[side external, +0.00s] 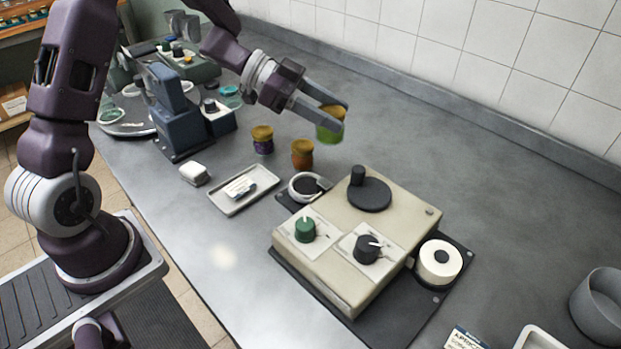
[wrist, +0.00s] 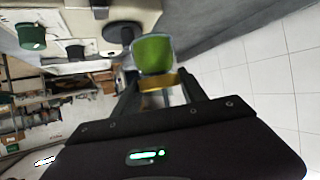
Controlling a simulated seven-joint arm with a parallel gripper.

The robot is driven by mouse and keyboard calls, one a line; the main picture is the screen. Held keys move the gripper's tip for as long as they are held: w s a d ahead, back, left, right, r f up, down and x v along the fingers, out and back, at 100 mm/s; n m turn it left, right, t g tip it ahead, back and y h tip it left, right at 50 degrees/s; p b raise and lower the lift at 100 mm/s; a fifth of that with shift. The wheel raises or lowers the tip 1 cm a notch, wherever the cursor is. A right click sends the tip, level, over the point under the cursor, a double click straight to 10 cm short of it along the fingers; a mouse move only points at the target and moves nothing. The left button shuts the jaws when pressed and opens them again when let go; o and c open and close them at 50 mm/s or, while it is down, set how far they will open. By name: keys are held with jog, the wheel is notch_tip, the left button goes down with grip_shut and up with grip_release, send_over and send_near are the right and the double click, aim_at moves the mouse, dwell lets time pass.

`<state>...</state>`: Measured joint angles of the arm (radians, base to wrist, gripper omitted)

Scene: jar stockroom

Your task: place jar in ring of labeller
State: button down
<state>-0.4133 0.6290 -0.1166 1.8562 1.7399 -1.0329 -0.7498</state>
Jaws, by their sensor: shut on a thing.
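My gripper (side external: 325,114) is shut on a green jar (side external: 328,131) with a gold lid and holds it in the air above the worktop. In the wrist view the green jar (wrist: 153,55) sits between the fingers (wrist: 160,88), its lid toward the gripper. The labeller (side external: 350,240) is a cream box with a green knob, a black knob and a round black disc on top. A pale ring (side external: 292,186) is at its far left side, on a dark base. The jar is apart from the ring, up and to the right of it in the side view.
A purple jar (side external: 263,141) and an orange jar (side external: 302,154) stand on the worktop behind the ring. A metal tray (side external: 262,181) and a small white block (side external: 194,174) lie to the left. A blue-grey machine (side external: 172,105) stands farther back.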

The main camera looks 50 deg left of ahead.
jog(key=s+f+m+g, duration=0.1)
jog(key=f, duration=0.2)
jog(key=s+f, duration=0.2)
jog(key=f, duration=0.2)
jog(key=s+a+f+m+g+h, duration=0.1)
jog(key=s+f, duration=0.1)
jog(key=f, duration=0.1)
jog(key=shift+s+f+m+g, duration=0.1)
jog(key=shift+f+m+g, duration=0.1)
jog(key=shift+m+g, duration=0.1)
jog(key=shift+f, duration=0.1)
jog(key=c, duration=0.6)
grip_release()
jog(key=shift+c, duration=0.2)
